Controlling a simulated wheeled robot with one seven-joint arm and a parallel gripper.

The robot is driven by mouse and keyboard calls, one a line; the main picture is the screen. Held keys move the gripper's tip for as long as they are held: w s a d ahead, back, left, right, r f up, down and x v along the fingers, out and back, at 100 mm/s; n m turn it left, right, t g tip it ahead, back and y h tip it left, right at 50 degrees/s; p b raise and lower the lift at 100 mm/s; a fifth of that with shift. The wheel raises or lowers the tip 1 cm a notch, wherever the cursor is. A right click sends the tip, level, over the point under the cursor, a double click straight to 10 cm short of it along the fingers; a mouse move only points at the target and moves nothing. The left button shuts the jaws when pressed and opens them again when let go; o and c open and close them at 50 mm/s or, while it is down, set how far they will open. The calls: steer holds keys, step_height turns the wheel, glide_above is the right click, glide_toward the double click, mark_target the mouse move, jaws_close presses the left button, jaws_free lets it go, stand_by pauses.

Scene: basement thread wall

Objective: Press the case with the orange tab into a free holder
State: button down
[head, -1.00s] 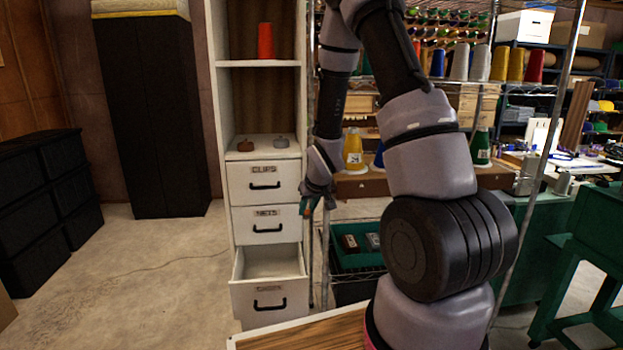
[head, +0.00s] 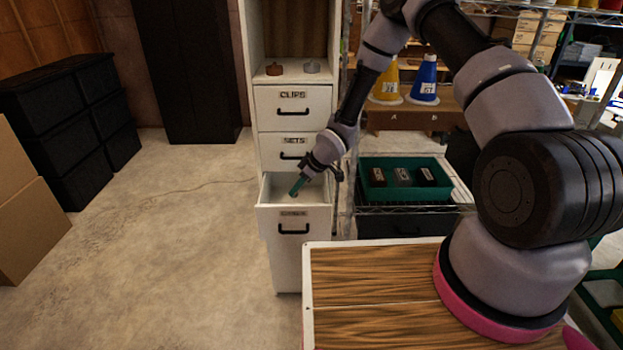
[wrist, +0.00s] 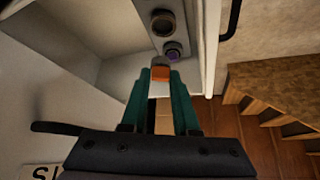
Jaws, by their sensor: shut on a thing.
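My gripper (head: 298,186), with teal fingers, is over the open bottom drawer (head: 300,218) of the white cabinet. In the wrist view my gripper (wrist: 160,80) is shut on a small piece with an orange face, the case with the orange tab (wrist: 160,73), at the fingertips. The fingers hide most of the case. Just beyond it, a grey strip (wrist: 150,12) inside the drawer carries a dark round fitting (wrist: 162,22) and a purple-centred round fitting (wrist: 173,50). The purple one is nearest the case. I cannot tell whether case and fitting touch.
Closed drawers labelled CLIPS (head: 293,108) and SETS (head: 294,145) sit above the open drawer. A green tray (head: 380,198) with dark cases stands on the wire shelf to the right. A wooden top (head: 375,275) is in front.

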steer(key=shift+f, duration=3.35)
steer(key=shift+f, duration=0.25)
